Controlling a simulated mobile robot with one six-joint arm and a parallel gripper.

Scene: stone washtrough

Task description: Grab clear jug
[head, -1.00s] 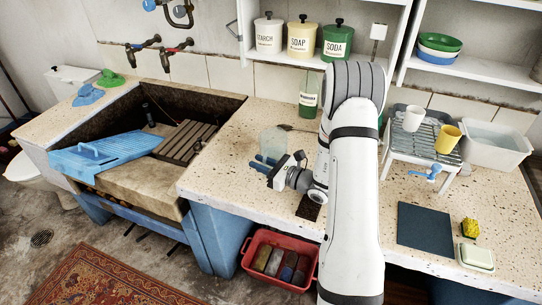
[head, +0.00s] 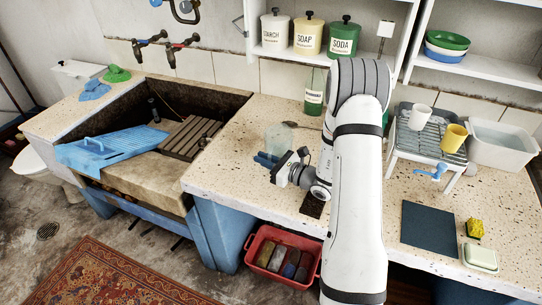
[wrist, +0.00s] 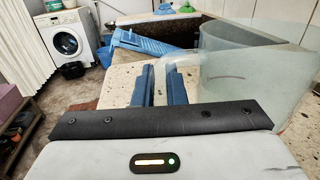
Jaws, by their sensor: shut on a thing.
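The clear jug (head: 279,138) stands upright on the speckled counter, just right of the stone sink. It is see-through, and its lower part is partly hidden behind my gripper in the head view. My gripper (head: 268,160) is at the jug's near side, with its blue fingers low by the counter top. In the wrist view the jug (wrist: 245,72) fills the right side, with its handle reaching left to the blue fingers. My gripper (wrist: 160,85) is shut on the jug's handle there; the exact contact is hard to see.
The sink (head: 150,185) with a blue washboard (head: 108,148) lies left. A green bottle (head: 314,95) and a dark spoon-like item (head: 300,125) are behind the jug. A dish rack (head: 425,140) with cups stands right of my arm. A red crate (head: 280,258) sits below.

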